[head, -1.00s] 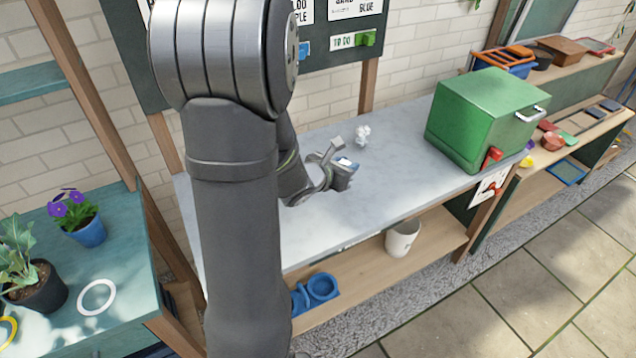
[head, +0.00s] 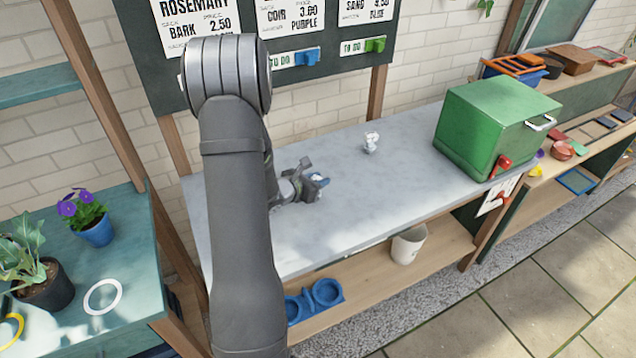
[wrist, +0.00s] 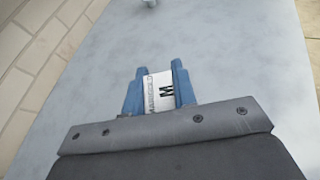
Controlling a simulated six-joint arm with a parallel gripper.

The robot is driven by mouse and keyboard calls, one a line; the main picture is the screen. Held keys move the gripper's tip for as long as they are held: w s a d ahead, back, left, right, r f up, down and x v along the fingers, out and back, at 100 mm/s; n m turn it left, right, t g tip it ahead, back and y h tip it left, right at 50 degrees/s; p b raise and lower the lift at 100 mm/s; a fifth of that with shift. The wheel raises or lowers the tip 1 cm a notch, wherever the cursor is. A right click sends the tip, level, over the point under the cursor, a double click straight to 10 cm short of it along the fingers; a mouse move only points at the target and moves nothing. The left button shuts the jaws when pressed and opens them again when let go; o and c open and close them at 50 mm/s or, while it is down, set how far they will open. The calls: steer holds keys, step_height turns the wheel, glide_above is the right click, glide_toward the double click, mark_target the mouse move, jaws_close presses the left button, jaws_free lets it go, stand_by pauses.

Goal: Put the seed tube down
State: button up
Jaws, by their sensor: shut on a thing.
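The seed tube (wrist: 158,92) shows in the wrist view as a white label with dark lettering that seems to read "MARIGOLD" and a large M. My gripper (wrist: 157,70) is shut on it, with one blue finger on each side. In the head view my gripper (head: 316,186) is low over the left part of the pale grey bench top (head: 390,185). The tube is mostly hidden there by the fingers. I cannot tell whether it touches the bench.
A small white object (head: 371,142) stands on the bench behind and right of my gripper. A green box (head: 485,130) with a red latch stands at the bench's right end. The bench middle is clear. A white pot (head: 408,245) and blue holder (head: 314,300) are on the lower shelf.

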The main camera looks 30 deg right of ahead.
steer(key=shift+f, duration=0.6)
steer(key=shift+f, duration=0.1)
steer(key=o, duration=1)
steer(key=shift+a+r, duration=0.15)
steer(key=shift+r, duration=0.05)
steer(key=v, duration=1.1)
steer(key=shift+s+a, duration=0.2)
steer(key=shift+a, duration=0.05)
